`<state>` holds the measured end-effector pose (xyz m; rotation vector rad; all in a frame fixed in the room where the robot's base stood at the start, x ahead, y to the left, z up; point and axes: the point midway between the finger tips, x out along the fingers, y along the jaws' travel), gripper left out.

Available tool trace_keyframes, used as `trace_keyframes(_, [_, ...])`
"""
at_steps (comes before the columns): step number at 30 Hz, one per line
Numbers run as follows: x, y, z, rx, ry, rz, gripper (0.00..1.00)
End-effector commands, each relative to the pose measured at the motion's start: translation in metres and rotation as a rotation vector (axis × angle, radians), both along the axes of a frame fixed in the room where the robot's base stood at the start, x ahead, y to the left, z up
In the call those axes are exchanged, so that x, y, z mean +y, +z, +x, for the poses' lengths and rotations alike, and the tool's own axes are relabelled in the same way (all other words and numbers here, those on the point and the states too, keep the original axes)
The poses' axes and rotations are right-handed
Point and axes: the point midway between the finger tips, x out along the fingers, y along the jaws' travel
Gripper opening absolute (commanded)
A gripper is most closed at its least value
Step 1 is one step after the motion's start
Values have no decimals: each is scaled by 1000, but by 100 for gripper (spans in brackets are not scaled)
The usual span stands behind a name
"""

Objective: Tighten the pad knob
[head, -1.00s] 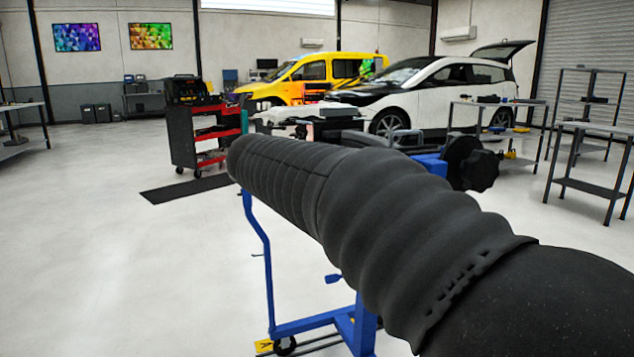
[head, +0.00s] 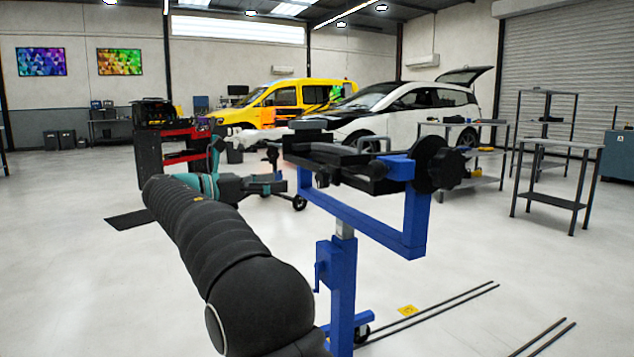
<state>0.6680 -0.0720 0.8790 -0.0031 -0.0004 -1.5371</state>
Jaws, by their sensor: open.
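A blue stand (head: 342,290) carries a black clamp-like head with pads (head: 330,158). A large black lobed knob (head: 450,168) is on its right end, facing me. Smaller dark knob-like parts (head: 322,178) hang under the left part of the head; I cannot tell which knob is the pad knob. My gripper (head: 285,183) is at the end of my black-sleeved arm, just left of the stand's head. It is open, small in view and seems empty. Its teal wrist shows behind the sleeve. I cannot tell its exact distance from the knobs.
A red and black tool cart (head: 150,150) stands behind on the left. A yellow van (head: 290,100) and a white car (head: 415,105) are at the back. Metal shelf tables (head: 550,180) stand at the right. Dark rails (head: 430,312) lie on the floor. Open floor is at left.

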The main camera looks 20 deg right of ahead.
Motion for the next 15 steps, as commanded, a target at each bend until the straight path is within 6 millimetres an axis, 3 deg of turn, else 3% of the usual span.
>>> trace_keyframes(9, [-62,-2,1,-2,-3,1,74])
trace_keyframes(15, [-92,-1,2,-2,-2,1,74])
